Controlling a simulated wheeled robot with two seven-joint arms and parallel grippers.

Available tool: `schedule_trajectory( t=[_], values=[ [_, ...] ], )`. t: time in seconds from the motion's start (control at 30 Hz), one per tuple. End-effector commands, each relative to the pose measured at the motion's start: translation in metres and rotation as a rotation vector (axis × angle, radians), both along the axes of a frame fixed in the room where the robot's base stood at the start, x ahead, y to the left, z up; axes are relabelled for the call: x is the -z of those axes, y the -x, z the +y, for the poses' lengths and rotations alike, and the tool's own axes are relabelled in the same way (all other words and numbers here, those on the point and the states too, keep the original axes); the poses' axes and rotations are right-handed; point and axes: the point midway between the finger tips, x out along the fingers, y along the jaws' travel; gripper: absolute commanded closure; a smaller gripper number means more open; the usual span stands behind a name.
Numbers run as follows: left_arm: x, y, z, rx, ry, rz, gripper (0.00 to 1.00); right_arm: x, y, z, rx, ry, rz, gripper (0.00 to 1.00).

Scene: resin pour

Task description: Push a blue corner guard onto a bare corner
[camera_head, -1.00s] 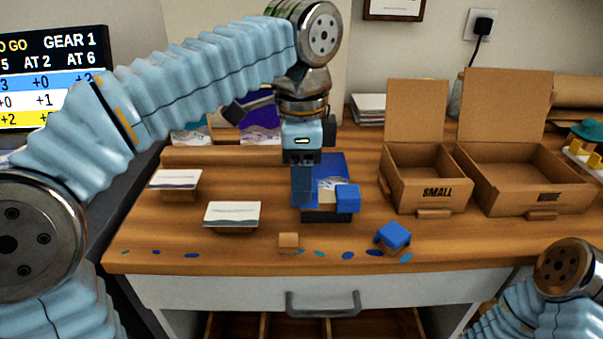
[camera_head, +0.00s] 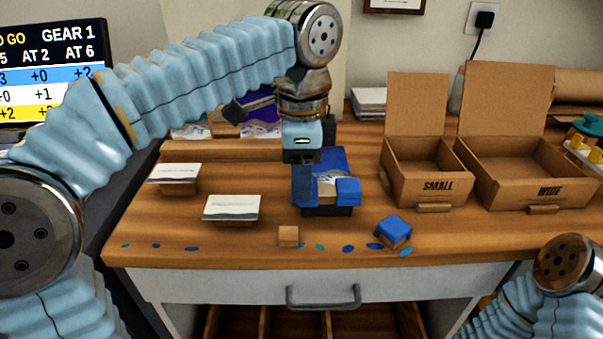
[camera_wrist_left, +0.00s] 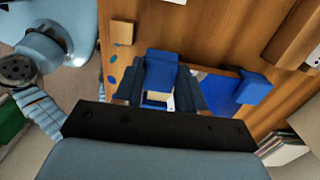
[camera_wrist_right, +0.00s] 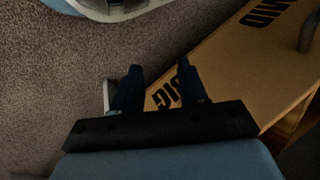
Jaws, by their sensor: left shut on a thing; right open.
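Another blue guard (camera_head: 347,191) is on the front-right corner. The left wrist view shows a further blue guard (camera_wrist_left: 253,88) at the far end of the panel. A spare blue guard (camera_head: 393,229) rests tilted on a small block. My right gripper (camera_wrist_right: 158,88) is open and empty, off the table.
A bare wooden block (camera_head: 288,236) stands near the front edge. Two cards on stands (camera_head: 232,208) (camera_head: 175,174) are at left. Open cardboard boxes marked SMALL (camera_head: 430,187) and WIDE (camera_head: 535,190) stand at right. Blue spots dot the tabletop's front. Below is a drawer handle (camera_head: 323,298).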

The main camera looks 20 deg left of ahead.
Motion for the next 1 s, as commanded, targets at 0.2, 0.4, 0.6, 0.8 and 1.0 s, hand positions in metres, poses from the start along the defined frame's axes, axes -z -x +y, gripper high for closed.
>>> schedule_trajectory(
  t=[0.2, 0.4, 0.6, 0.8, 1.0],
  values=[
    [0.0003, -0.002, -0.0013, 0.0, -0.001, 0.001, 0.89, -0.0045, 0.0, 0.0001, 0.0, 0.0, 0.0, 0.57],
    [0.0023, -0.0033, -0.0021, 0.001, -0.001, 0.001, 0.89, -0.005, 0.0, 0.0, 0.0, 0.0, 0.0, 0.57],
    [0.0022, -0.0033, -0.0021, 0.0, -0.001, 0.0, 0.42, -0.0049, 0.0, 0.0, 0.0, 0.0, 0.0, 0.57],
    [0.0021, -0.0033, -0.0021, 0.0, 0.0, 0.0, 0.31, -0.0049, 0.0, 0.0, 0.0, 0.0, 0.0, 0.57],
    [-0.0022, -0.0033, -0.0021, 0.0, 0.0, 0.0, 0.31, -0.0083, 0.0, 0.0, 0.0, 0.0, 0.0, 0.57]
  ],
)
